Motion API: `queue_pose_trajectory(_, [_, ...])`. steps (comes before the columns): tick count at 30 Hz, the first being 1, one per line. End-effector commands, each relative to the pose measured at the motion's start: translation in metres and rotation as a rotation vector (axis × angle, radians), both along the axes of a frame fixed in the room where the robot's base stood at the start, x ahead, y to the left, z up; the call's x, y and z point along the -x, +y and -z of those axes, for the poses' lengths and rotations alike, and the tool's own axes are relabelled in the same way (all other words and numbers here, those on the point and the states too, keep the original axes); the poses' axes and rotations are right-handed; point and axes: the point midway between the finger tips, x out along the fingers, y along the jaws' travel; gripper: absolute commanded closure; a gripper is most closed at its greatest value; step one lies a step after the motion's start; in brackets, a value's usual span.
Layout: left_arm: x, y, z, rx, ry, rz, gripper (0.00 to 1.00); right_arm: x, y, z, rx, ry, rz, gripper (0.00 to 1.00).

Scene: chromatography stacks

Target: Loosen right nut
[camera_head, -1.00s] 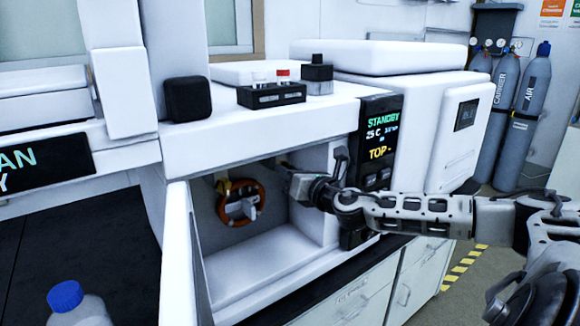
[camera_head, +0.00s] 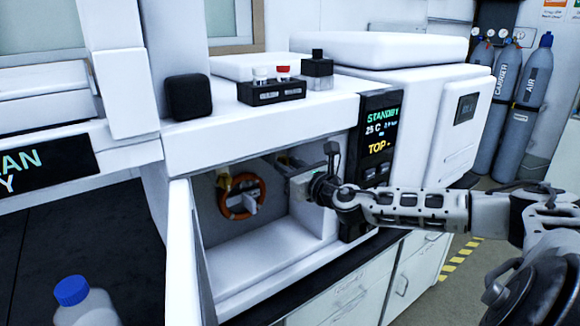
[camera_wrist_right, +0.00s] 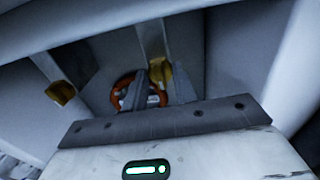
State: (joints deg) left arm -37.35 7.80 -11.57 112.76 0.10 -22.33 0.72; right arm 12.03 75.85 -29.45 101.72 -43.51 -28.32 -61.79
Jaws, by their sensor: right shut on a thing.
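The right nut (camera_wrist_right: 160,72) is a brass-coloured piece on the underside of a pale fitting inside the open oven chamber. In the right wrist view it sits between the two fingers of my right gripper (camera_wrist_right: 161,82), which is shut on it. In the head view my right gripper (camera_head: 285,163) reaches into the chamber from the right, and the right nut cannot be made out there. The other brass nut (camera_wrist_right: 61,93) hangs apart to the left in the wrist view; it also shows at the chamber's upper left in the head view (camera_head: 223,181). My left gripper is out of view.
An orange ring-shaped column (camera_head: 242,197) hangs at the back of the chamber, close beyond the fingers. The opened oven door (camera_head: 187,250) stands at the left. A vial rack (camera_head: 271,93) sits on top. The chamber floor (camera_head: 255,264) is clear.

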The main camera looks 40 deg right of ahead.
Motion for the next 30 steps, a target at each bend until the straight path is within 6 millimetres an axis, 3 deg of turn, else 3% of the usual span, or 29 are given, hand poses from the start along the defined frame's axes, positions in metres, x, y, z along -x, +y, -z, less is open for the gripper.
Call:
queue_pose_trajectory(3, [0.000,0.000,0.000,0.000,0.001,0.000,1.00,0.000,0.000,0.000,0.005,0.001,-0.001,0.95])
queue_pose_trajectory(4, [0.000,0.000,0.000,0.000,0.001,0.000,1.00,0.000,0.000,0.000,0.005,0.001,-0.001,0.68])
queue_pose_trajectory(17, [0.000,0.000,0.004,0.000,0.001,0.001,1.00,0.008,-0.001,0.002,0.006,0.004,0.003,0.68])
queue_pose_trajectory(30, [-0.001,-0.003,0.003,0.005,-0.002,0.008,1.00,0.074,0.009,0.000,0.011,0.007,-0.005,0.68])
